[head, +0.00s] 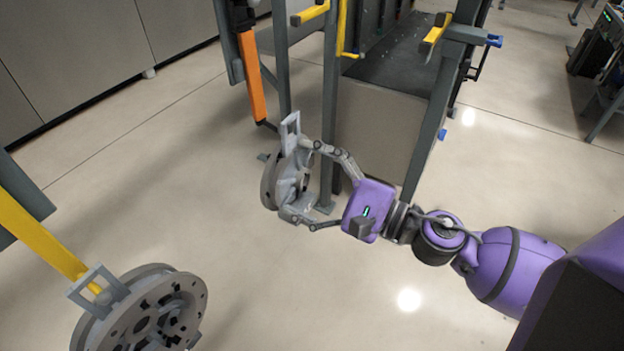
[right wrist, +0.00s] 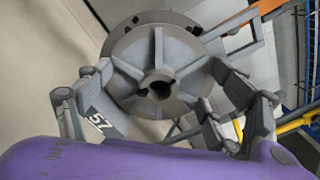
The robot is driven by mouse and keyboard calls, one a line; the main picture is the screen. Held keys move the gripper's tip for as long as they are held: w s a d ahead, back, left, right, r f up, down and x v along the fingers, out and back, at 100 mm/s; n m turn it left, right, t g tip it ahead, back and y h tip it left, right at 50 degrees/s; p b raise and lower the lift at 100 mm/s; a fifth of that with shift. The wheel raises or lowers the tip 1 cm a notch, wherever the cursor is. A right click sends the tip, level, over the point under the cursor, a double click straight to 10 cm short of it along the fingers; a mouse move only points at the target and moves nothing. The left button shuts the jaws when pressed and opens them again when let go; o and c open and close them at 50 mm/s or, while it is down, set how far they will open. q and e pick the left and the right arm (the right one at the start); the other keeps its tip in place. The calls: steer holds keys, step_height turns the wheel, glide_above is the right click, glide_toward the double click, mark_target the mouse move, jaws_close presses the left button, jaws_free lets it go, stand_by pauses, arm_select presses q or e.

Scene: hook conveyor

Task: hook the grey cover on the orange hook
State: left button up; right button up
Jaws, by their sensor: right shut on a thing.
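My right gripper (head: 297,181) is shut on a round grey cover (head: 270,183), with one finger above and one below it. The cover is in the air, tilted, with a square loop (head: 290,128) pointing up. In the right wrist view the ribbed face of the cover (right wrist: 150,75) fills the space between the fingers. The orange hook (head: 252,78) is a slanting bar at the upper middle of the head view. Its lower end shows just left of the cover's loop; the two look apart. My left gripper is not in view.
Another grey cover (head: 155,318) hangs by its loop on a yellow hook (head: 40,235) at the lower left. Grey posts (head: 330,100) and a conveyor (head: 395,70) stand behind my right gripper. More yellow hooks (head: 310,15) are at the top. The floor between the covers is clear.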

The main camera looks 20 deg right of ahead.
steer(key=shift+x, duration=0.85)
steer(key=shift+w+a, duration=0.45)
steer(key=shift+w, duration=0.1)
steer(key=shift+w+a+f, duration=0.25)
steer(key=shift+w+f, duration=0.15)
steer(key=shift+f, duration=0.15)
steer(key=o, duration=1.4)
steer(key=shift+c, duration=0.2)
steer(key=shift+o, duration=0.5)
steer(key=shift+f, duration=0.1)
steer(key=shift+f, duration=0.1)
